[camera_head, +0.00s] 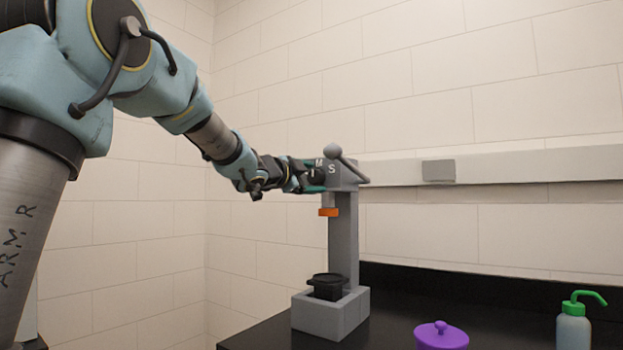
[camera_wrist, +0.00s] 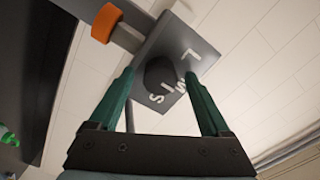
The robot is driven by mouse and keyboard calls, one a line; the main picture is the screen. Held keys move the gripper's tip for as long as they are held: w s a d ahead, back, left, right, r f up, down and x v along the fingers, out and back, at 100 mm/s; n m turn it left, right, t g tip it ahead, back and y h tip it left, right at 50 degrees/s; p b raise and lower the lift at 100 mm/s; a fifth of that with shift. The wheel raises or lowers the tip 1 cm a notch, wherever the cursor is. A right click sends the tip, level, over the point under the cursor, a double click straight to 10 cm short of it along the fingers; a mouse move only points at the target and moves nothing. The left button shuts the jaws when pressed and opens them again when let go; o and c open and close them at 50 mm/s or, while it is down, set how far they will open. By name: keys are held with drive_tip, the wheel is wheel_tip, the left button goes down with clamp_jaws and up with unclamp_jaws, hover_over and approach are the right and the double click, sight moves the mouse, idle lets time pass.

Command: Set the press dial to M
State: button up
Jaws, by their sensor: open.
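The grey press (camera_head: 343,235) stands on the black bench in the head view. Its dark round dial (camera_wrist: 160,72) is on the upper head, among white letters S, M and L. A short white mark at the dial's edge appears to point between S and M. My gripper (camera_wrist: 159,73) is open, its green fingers on either side of the dial in the wrist view, with visible gaps. I cannot tell whether the tips reach around it. In the head view, my gripper (camera_head: 306,175) is at the press head and partly covers the dial.
A purple lidded jar (camera_head: 441,337) and a green-topped bottle (camera_head: 573,325) stand to the right.

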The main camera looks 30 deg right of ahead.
drive_tip(key=shift+a, duration=0.1)
drive_tip(key=b+v, duration=0.1)
drive_tip(key=v, duration=0.9)
drive_tip(key=shift+s+a, duration=0.2)
drive_tip(key=shift+a, duration=0.05)
